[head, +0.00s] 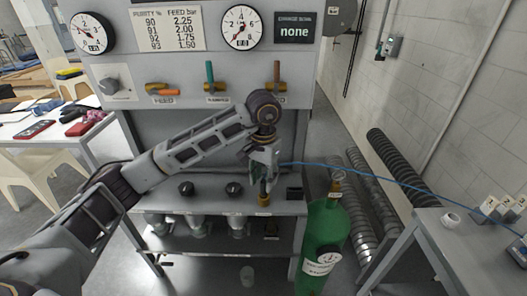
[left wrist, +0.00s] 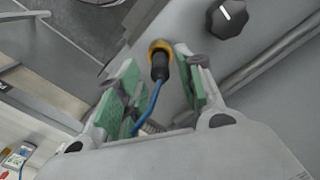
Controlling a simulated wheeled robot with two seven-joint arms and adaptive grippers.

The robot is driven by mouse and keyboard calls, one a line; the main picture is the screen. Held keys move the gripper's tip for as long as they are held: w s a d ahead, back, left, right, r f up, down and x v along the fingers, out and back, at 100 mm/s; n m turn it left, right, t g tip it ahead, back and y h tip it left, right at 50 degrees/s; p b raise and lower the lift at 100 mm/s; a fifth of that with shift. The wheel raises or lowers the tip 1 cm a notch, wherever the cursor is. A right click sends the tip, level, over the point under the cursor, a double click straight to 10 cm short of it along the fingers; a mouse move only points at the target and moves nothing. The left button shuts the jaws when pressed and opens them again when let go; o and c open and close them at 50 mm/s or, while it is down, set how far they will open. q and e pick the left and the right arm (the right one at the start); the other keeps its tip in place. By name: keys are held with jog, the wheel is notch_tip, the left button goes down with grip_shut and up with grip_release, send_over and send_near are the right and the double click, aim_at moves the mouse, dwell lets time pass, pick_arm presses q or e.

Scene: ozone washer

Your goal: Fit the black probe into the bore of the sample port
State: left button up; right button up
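The black probe (left wrist: 159,68) stands with its front end at the brass ring of the sample port (left wrist: 160,46) in the left wrist view. A blue cable runs from its rear end. How deep it sits in the bore is hidden. My left gripper (left wrist: 157,60) has its green-padded fingers spread on both sides of the probe, with gaps between pads and probe. In the head view the left gripper (head: 264,168) points down above the brass port (head: 263,199) on the bench shelf, and the dark probe (head: 263,187) shows between them. My right gripper is not in view.
A green gas cylinder (head: 322,240) stands at the bench's right end. The blue cable (head: 370,175) stretches across to the side table (head: 455,245). Gauges and valve handles line the panel above.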

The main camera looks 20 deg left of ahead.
pick_arm(q)
notch_tip(320, 180, up, 10)
jog(key=b, duration=0.1)
jog(key=shift+r, duration=0.2)
dwell(0.8)
dwell(0.6)
